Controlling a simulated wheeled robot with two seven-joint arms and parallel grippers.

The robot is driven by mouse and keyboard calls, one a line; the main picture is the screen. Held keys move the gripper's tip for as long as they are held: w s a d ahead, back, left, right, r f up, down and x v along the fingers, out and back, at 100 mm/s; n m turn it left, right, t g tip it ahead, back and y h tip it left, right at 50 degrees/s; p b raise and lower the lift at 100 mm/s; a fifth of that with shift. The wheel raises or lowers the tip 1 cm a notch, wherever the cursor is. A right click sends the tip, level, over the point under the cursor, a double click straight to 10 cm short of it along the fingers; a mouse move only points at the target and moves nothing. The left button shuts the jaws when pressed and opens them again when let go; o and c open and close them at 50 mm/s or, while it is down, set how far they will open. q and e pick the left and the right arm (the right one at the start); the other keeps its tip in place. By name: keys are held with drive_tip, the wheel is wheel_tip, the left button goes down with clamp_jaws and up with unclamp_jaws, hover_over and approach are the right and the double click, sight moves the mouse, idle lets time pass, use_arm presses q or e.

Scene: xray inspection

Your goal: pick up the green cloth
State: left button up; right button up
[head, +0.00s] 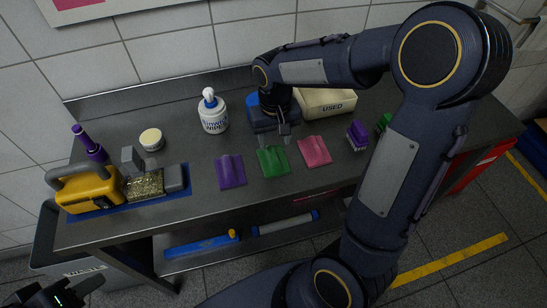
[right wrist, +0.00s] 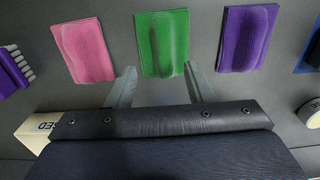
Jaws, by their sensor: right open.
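The green cloth (head: 273,161) lies folded on the metal table between the purple cloth (head: 230,171) and the pink cloth (head: 314,151). In the right wrist view the green cloth (right wrist: 162,43) is at the top middle, just beyond the fingertips. My right gripper (head: 274,140) is open and empty at the back edge of the green cloth, pointing down. In the right wrist view its two fingers (right wrist: 160,75) are spread to either side of the cloth's near edge. I cannot tell if they touch it. My left gripper (head: 78,291) is low at the left, away from the table.
A wipes tub (head: 212,114) and a cream "USED" bin (head: 327,103) stand behind the cloths. A purple brush (head: 357,135) is right of the pink cloth. A yellow device (head: 92,189) is at the left. My right arm crosses the table's right side.

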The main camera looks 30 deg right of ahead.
sight(273, 153)
drive_tip(key=f, duration=0.4)
drive_tip(key=shift+a+f, duration=0.25)
drive_tip(key=shift+a, duration=0.05)
drive_tip(key=shift+s, duration=0.1)
drive_tip(key=shift+c, duration=0.2)
clamp_jaws()
